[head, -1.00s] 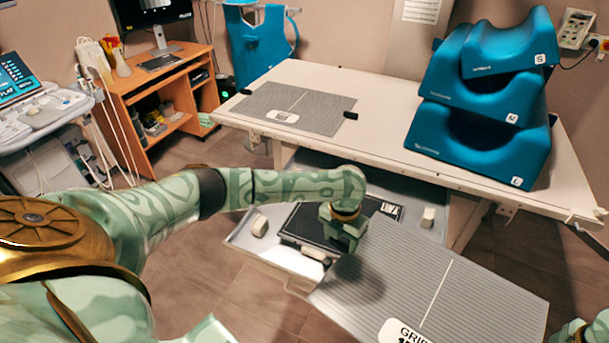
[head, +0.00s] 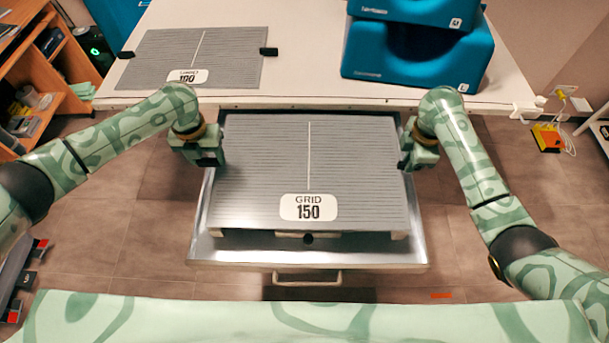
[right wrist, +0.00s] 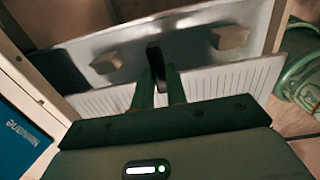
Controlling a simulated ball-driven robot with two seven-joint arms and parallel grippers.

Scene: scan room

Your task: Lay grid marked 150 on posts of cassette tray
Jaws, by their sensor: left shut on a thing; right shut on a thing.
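The grey ribbed grid marked 150 (head: 258,170) lies roughly level over the metal cassette tray (head: 307,254), label towards me. It hides most of the tray and the cassette in it. My left gripper (head: 216,157) is shut on the grid's left edge. My right gripper (head: 405,160) is shut at its right edge; the right wrist view shows its fingers (right wrist: 160,80) closed around a black tab there. Two pale posts (right wrist: 230,38) (right wrist: 105,62) show beyond the grid in that view. I cannot tell whether the grid touches the posts.
The tray's pull handle (head: 307,277) faces me. On the white table (head: 300,70) behind lie another grey grid (head: 160,55) with black tabs and stacked blue foam supports (head: 420,55).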

